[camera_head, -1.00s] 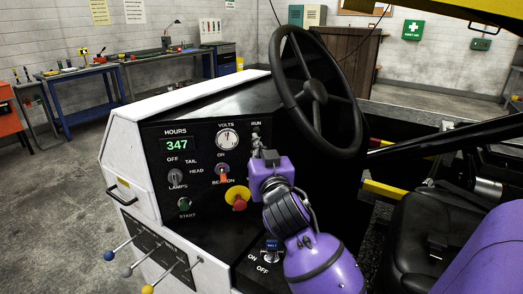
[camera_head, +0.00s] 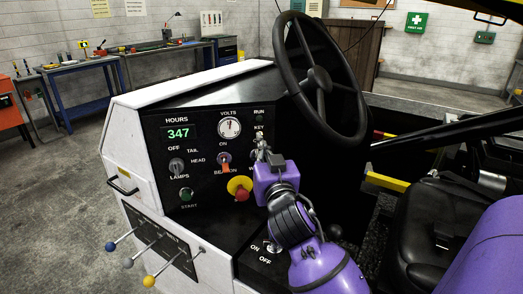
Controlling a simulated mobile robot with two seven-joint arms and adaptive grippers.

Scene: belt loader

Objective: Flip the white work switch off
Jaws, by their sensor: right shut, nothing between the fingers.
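The black dash panel (camera_head: 205,205) carries the switches. My right gripper (camera_head: 262,145) is shut and empty, in front of the panel's right part, just below the "KEY" label. The white work switch cannot be made out. Only the start of a label, a "W", shows left of my gripper, and the gripper covers the area beside it. The orange-tipped beacon switch (camera_head: 224,163) is left of my gripper. My left gripper is not in view.
A red stop button (camera_head: 241,195) on a yellow disc sits close below left of my gripper. The steering wheel (camera_head: 318,80) is above right. A lower toggle (camera_head: 272,247) marked ON and OFF is beside my right arm. Coloured levers (camera_head: 149,281) stick out lower left.

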